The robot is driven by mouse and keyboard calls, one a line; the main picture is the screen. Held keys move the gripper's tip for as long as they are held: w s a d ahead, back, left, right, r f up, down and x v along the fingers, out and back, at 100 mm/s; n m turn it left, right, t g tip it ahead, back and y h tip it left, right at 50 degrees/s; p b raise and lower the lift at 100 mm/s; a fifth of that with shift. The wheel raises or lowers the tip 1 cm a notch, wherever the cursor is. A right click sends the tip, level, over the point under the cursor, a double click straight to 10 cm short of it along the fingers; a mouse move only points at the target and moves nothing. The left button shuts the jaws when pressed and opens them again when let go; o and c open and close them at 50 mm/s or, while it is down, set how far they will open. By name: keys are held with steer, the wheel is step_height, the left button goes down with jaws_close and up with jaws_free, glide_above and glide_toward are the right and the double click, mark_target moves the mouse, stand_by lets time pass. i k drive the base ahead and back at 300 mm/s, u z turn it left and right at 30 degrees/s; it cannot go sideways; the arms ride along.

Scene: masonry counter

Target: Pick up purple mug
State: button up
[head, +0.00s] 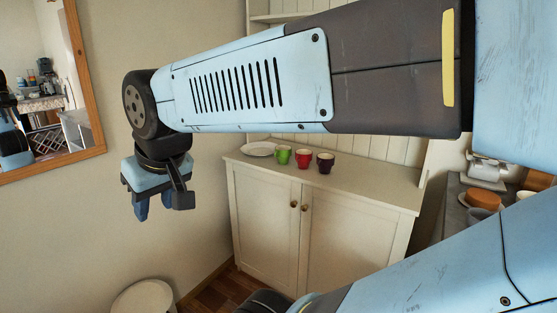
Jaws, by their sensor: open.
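A dark purple mug (325,162) stands upright on the top of a cream cabinet (385,186). It is the rightmost of three mugs in a row, beside a red mug (303,158). My gripper (155,207) hangs pointing down at the left, in front of the wall and left of the cabinet. It is well apart from the purple mug. Its jaws are open and I see nothing between them.
A green mug (283,154) and a white plate (259,149) stand left of the red mug. The cabinet top right of the purple mug is clear. A round white stool (143,297) is below my gripper. A wood-framed mirror (88,85) hangs at left. A counter with dishes (484,199) is at right.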

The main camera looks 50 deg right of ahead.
mark_target(325, 161)
steer(key=u, duration=0.1)
steer(key=i, duration=0.65)
steer(key=z, duration=2.95)
steer(key=i, duration=0.55)
steer(key=u, duration=0.15)
steer(key=k, duration=0.45)
steer(key=z, duration=0.15)
